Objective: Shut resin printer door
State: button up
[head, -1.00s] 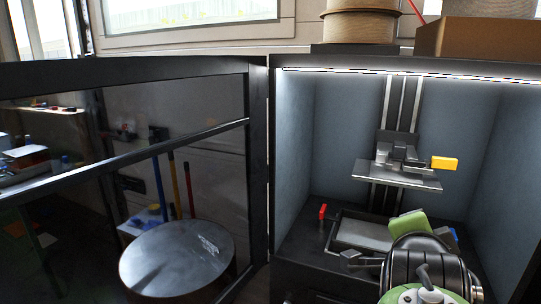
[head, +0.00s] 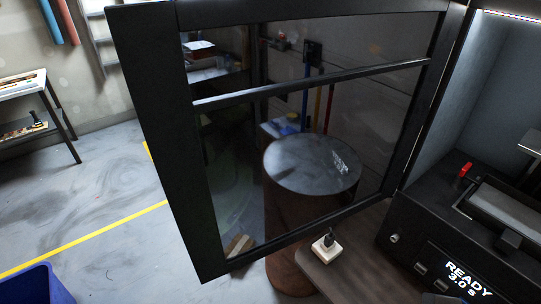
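The resin printer door (head: 155,110) stands wide open, swung out to the left of the printer. It has a black frame and a dark see-through pane, crossed by a dark bar (head: 300,84). Its hinged edge meets the printer at the right. The resin printer (head: 480,200) shows only in part at the right, with its lit chamber open and a front display reading "READY 3.0 s". Inside are a grey tray (head: 510,215) and a red clip (head: 466,169). My gripper is not in view.
A rusty drum with a dark round top (head: 312,165) shows through the pane. A small pale block with a black knob (head: 326,248) sits on the bench edge. A blue bin (head: 38,285) stands lower left, a workbench (head: 25,85) upper left. Grey floor between is clear.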

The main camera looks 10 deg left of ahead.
aim_at(266, 126)
jog(key=j+u, duration=0.2)
jog(key=u, duration=0.3)
jog(key=j+u, duration=0.2)
jog(key=u, duration=0.3)
jog(key=i+j+u, duration=0.1)
jog(key=u, duration=0.35)
jog(key=i+j+z, duration=0.1)
jog(key=i+j, duration=0.45)
jog(key=j, duration=0.15)
jog(key=i+j+z, duration=0.15)
jog(key=z, duration=0.3)
jog(key=i+j+z, duration=0.1)
jog(key=z, duration=0.3)
jog(key=i+j+z, duration=0.1)
jog(key=j+z, duration=0.5)
jog(key=z, duration=0.3)
jog(key=j+z, duration=0.1)
jog(key=z, duration=0.4)
jog(key=j+z, duration=0.1)
jog(key=z, duration=0.35)
jog(key=j+z, duration=0.1)
jog(key=z, duration=0.4)
